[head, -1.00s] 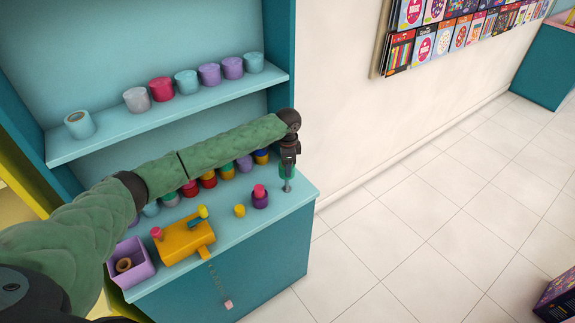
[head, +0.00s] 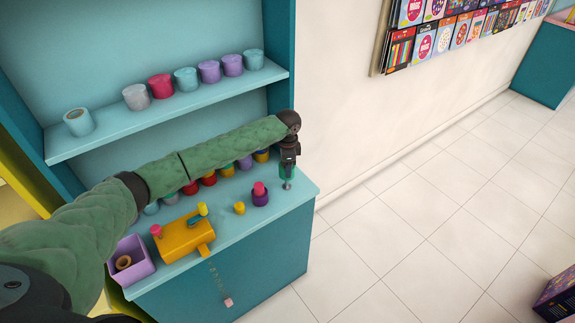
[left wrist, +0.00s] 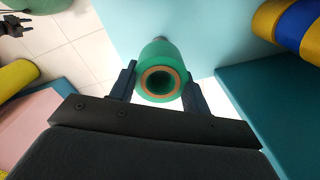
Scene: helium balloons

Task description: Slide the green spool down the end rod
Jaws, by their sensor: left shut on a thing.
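My left gripper (head: 288,165) points down at the right end of the turquoise counter, shut on the green spool (head: 287,172). In the left wrist view the spool (left wrist: 160,52) sits between the two fingers, its brown-rimmed bore facing the camera. A short grey piece of the end rod (head: 288,186) shows just below the spool, near the counter's corner. The gripper hides the rod above, and I cannot tell how far the spool is from the counter. A dark claw-like shape at the wrist view's top left may be my right gripper (left wrist: 15,25); its jaw state is unclear.
Left of the rod stand a purple spool with a pink top (head: 260,196) and a small yellow piece (head: 239,208). A yellow-orange device (head: 185,238) and a lilac bin (head: 135,262) are further left. More spools stand behind my arm. A shelf (head: 170,108) holds several rolls above.

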